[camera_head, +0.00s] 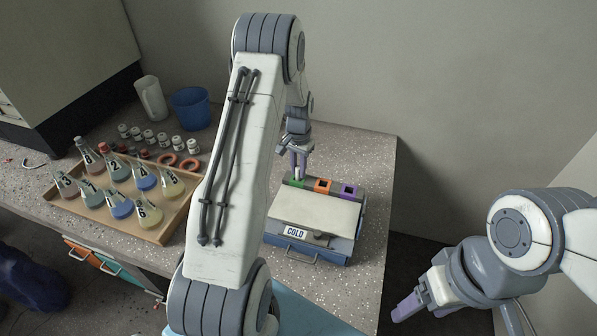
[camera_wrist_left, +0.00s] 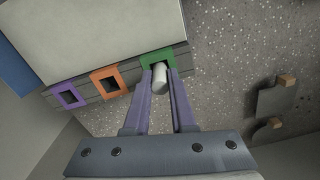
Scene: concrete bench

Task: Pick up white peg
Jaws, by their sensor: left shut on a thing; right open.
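The white peg (camera_wrist_left: 160,76) shows between my left gripper's fingertips in the left wrist view, at the green-framed square socket (camera_wrist_left: 157,53). My left gripper (camera_wrist_left: 160,84) is shut on the peg, with one purple finger on each side. In the head view my left gripper (camera_head: 299,164) points down at the back left of the box marked COLD, and the peg (camera_head: 300,173) is just visible there. Whether the peg's lower end is inside the socket is hard to tell. My right gripper (camera_head: 408,306) is open and empty, off the bench at the lower right.
Orange (camera_head: 322,185) and purple (camera_head: 349,190) sockets line the back of the COLD box (camera_head: 318,252). A wooden tray (camera_head: 160,236) of numbered flasks stands left, with small jars, orange rings, a blue bin (camera_head: 190,108) and a white cup (camera_head: 150,99) behind. Bench is clear right of the box.

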